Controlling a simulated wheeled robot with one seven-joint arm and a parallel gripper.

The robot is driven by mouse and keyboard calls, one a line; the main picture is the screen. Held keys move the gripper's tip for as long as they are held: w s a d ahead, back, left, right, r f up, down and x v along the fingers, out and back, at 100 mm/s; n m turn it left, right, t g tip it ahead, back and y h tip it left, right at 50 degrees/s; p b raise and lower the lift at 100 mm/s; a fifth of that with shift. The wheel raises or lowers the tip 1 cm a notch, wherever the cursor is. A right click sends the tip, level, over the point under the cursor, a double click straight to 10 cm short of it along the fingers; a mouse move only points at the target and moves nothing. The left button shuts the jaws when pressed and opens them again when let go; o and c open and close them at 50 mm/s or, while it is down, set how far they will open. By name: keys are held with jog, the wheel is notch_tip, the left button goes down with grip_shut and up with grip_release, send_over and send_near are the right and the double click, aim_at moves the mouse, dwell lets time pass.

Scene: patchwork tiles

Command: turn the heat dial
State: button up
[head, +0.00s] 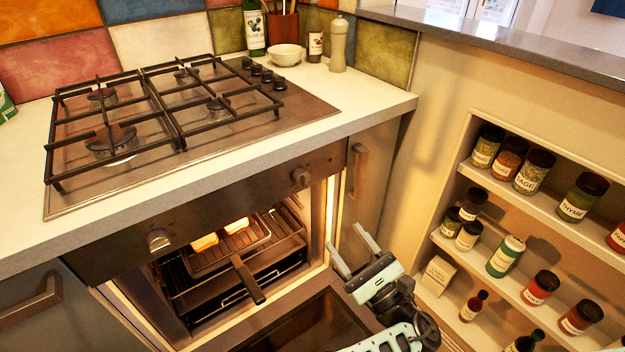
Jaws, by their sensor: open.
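The oven's front panel carries two round metal dials, a left dial (158,240) and a right dial (300,177). I cannot read any marking that tells which is the heat dial. Several small dark knobs (266,75) also stand on the right side of the hob. My gripper (353,250) is open and empty, below and to the right of the right dial, in front of the open oven. It is apart from both dials, and neither dial is hidden.
The oven door (310,325) hangs open below. Inside, a pan (228,250) with two pieces of bread sits on a rack, its handle sticking out. The counter edge (250,158) overhangs the panel. Shelves (530,210) of jars stand at the right.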

aim_at(307, 184)
jog(key=p+x, duration=0.2)
jog(key=x, duration=1.3)
jog(key=shift+w+a+r, duration=0.1)
jog(key=shift+w+a, duration=0.05)
jog(key=shift+a, duration=0.05)
jog(key=c, duration=1)
